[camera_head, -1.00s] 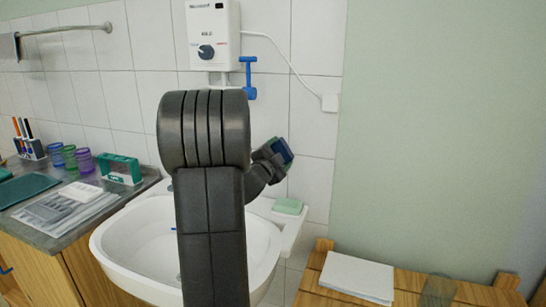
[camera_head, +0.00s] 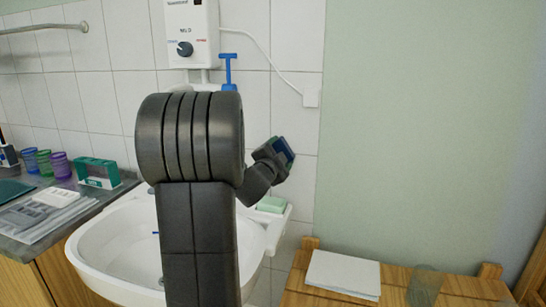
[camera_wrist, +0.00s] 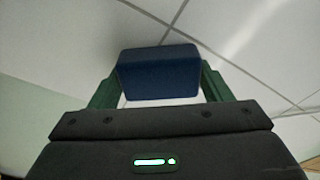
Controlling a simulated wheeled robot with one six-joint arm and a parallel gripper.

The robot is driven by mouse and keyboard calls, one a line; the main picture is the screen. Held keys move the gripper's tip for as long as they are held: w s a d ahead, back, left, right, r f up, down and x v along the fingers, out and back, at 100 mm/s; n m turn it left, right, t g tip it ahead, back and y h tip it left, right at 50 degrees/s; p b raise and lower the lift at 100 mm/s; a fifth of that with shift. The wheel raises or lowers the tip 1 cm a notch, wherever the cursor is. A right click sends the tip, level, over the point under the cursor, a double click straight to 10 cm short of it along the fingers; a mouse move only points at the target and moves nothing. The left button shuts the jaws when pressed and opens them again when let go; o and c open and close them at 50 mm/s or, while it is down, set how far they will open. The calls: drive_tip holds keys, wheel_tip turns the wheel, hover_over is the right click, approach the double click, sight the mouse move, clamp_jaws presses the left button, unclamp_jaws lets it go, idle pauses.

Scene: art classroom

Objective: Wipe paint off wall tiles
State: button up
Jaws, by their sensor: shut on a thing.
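My gripper (camera_head: 272,155) is shut on a blue block like a sponge (camera_head: 285,150), in front of the tiled wall right of the basin. In the wrist view the blue block (camera_wrist: 160,72) sits between the two green fingers. White wall tiles (camera_head: 256,105) with grey joints fill the wall behind. The block is close to the tiles; I cannot tell whether it touches them. I see no clear paint mark on the visible tiles; my arm and the block hide part of them.
A white basin (camera_head: 115,255) stands behind my arm, with a green soap-like block (camera_head: 271,204) on its right ledge. A water heater (camera_head: 192,35) and a socket (camera_head: 311,94) are on the wall. A wooden table (camera_head: 400,293) holds white paper (camera_head: 343,273) and a glass (camera_head: 424,286).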

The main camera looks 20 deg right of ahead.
sight(255, 146)
drive_tip(key=shift+s+d, duration=0.4)
drive_tip(key=shift+d, duration=0.15)
drive_tip(key=shift+w+a+r+p, duration=0.1)
drive_tip(key=shift+w+a+p, duration=0.15)
drive_tip(key=shift+w+a, duration=0.25)
drive_tip(key=shift+w+a+p, duration=0.25)
drive_tip(key=shift+w+a, duration=0.05)
drive_tip(key=shift+a, duration=0.3)
drive_tip(key=shift+w+a+p, duration=0.5)
drive_tip(key=shift+w+a, duration=0.25)
drive_tip(key=shift+a, duration=0.4)
drive_tip(key=shift+w+a+p, duration=0.45)
drive_tip(key=shift+w+a, duration=0.35)
drive_tip(key=shift+a, duration=0.3)
drive_tip(key=shift+w+a+p, duration=0.5)
drive_tip(key=shift+w+a, duration=0.25)
drive_tip(key=shift+a, duration=0.4)
drive_tip(key=shift+s+a+f, duration=0.2)
drive_tip(key=shift+s+a, duration=0.05)
drive_tip(key=shift+s, duration=0.05)
drive_tip(key=shift+s+d+b+v, duration=0.1)
drive_tip(key=shift+b+v, duration=0.2)
drive_tip(key=shift+v, duration=0.95)
drive_tip(key=shift+s+d+b+v, duration=0.1)
drive_tip(key=shift+b+v, duration=0.15)
drive_tip(key=shift+v, duration=1.05)
drive_tip(key=shift+r, duration=0.2)
